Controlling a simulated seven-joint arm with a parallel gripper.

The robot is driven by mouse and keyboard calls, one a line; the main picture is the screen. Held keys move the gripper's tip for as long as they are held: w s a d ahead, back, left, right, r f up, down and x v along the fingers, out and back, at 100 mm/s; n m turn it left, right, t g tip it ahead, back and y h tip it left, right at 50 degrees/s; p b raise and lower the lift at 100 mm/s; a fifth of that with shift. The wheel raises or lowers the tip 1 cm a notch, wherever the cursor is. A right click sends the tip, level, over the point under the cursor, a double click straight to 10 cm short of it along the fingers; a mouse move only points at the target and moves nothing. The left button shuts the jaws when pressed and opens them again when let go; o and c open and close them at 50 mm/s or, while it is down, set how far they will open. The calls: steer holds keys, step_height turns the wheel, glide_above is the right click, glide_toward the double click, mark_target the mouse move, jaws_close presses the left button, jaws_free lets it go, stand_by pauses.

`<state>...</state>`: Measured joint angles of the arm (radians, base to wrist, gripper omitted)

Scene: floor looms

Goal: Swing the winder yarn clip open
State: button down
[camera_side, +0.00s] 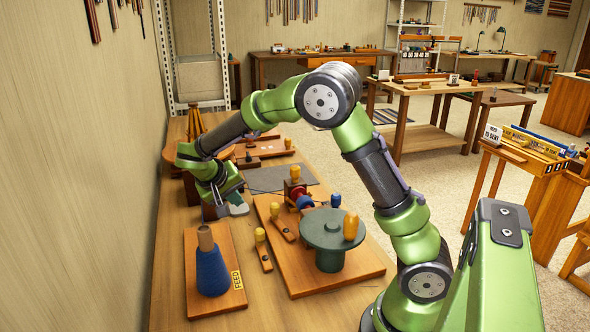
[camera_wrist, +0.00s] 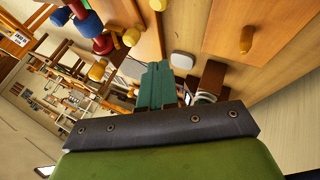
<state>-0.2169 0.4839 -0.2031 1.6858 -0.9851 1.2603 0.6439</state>
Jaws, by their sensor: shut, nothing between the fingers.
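I cannot tell which part is the yarn clip. My gripper (camera_side: 237,209) is shut and empty, low over the bench left of the winder board. Its green fingers (camera_wrist: 155,88) show together in the wrist view, apart from the yellow knobs (camera_wrist: 131,37).
A blue yarn cone (camera_side: 212,272) stands on a board labelled FEED, in front of my gripper. A dark mat (camera_side: 283,178) lies behind the winder. The wall is close on the left. In the wrist view a small white object (camera_wrist: 181,60) lies beyond the fingertips.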

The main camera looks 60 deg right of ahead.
mark_target(275, 211)
steer(key=shift+m, duration=0.6)
steer(key=x, duration=0.9)
steer(key=shift+w+d+f, duration=0.1)
steer(key=shift+w+d, duration=0.05)
steer(key=shift+w, duration=0.1)
steer(key=d, duration=0.1)
steer(key=s+d, duration=0.1)
steer(key=d, duration=0.1)
steer(key=shift+s+f, duration=0.25)
steer(key=shift+s, duration=0.1)
steer(key=shift+s+d, duration=0.25)
steer(key=shift+d, duration=0.1)
steer(key=shift+s+d+m+g, duration=0.1)
steer(key=shift+d+m+g, duration=0.6)
steer(key=shift+m, duration=0.5)
